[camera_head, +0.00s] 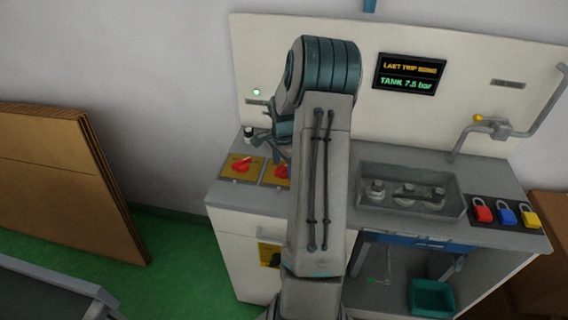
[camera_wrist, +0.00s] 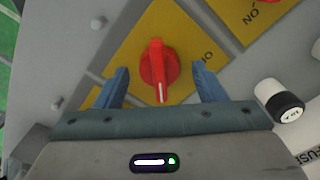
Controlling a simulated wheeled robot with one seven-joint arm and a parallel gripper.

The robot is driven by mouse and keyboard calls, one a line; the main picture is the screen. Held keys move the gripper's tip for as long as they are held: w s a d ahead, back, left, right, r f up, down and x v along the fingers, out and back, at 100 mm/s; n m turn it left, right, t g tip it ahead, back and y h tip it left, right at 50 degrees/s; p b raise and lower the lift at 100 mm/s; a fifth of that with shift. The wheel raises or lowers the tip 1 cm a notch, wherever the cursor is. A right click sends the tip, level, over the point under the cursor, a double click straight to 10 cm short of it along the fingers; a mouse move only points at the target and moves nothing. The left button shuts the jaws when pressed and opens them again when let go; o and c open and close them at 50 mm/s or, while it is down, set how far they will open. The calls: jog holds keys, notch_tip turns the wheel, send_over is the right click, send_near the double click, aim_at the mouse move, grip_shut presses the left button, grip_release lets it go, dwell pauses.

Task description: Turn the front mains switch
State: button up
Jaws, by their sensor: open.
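Two red rotary switches on yellow plates sit on the left part of the grey counter in the head view. The left red switch (camera_head: 241,164) is in clear sight; the right red switch (camera_head: 281,172) is partly hidden by my arm. In the wrist view a red switch knob (camera_wrist: 158,68) on its yellow plate (camera_wrist: 137,28) lies between the two blue fingers of my gripper (camera_wrist: 160,84). The fingers are open, one on each side, apart from the knob. A second red knob (camera_wrist: 254,5) on another yellow plate is cut off at the top right.
A grey tray (camera_head: 376,213) with metal parts and red, blue and yellow padlocks (camera_head: 507,214) lie right. The back panel (camera_head: 450,105) rises behind; its display (camera_head: 409,75) reads "TANK 7.5 bar".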

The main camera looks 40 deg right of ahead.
jog(key=shift+f, duration=0.1)
jog(key=c, duration=1)
jog(key=shift+n, duration=0.4)
jog(key=n+b, duration=0.1)
jog(key=n, duration=0.2)
jog(key=shift+w+n+b, duration=0.1)
jog(key=shift+n+b, duration=0.2)
jog(key=shift+n, duration=0.1)
jog(key=n+b, duration=0.1)
jog(key=n, duration=0.3)
jog(key=shift+n, duration=0.3)
jog(key=n, duration=0.4)
jog(key=shift+b, duration=0.3)
jog(key=n, duration=0.4)
jog(key=shift+n, duration=0.5)
